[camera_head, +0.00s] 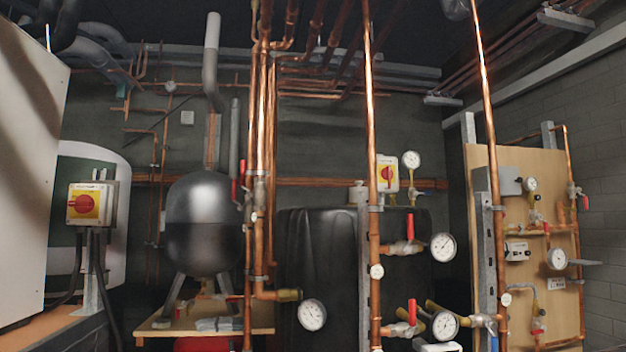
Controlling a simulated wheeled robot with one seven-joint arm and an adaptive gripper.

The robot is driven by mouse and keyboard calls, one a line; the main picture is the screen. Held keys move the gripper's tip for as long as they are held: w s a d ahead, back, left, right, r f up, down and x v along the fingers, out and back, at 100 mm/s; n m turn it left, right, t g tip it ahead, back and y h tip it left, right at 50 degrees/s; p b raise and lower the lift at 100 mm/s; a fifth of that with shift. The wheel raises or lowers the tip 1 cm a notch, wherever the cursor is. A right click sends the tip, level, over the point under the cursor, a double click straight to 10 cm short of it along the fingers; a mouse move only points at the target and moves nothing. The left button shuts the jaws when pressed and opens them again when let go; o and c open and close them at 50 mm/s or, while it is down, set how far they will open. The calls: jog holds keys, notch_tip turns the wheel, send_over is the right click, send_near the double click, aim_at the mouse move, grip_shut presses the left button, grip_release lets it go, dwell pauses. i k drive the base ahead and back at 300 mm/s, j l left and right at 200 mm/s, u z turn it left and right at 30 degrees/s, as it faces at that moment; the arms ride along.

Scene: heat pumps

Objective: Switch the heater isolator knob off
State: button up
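Two isolator switches with red knobs on yellow plates are in view. The left isolator (90,203) is a grey box on a post at the left, with its red knob (82,204) facing me. The right isolator (388,173) is a pale box behind a copper pipe, and its red knob (387,174) is partly close to that pipe. The labels are too small to read, so I cannot tell which one is the heater isolator. The knob positions are too small to tell surely. My gripper is not in view.
A white panel (25,170) fills the left edge. Vertical copper pipes (371,120) cross the middle. A dark round vessel (204,222) stands on a wooden table.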

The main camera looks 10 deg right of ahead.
aim_at(386, 173)
jog(key=i+l+z, duration=0.5)
jog(key=i+l, duration=1.15)
jog(key=i, duration=0.15)
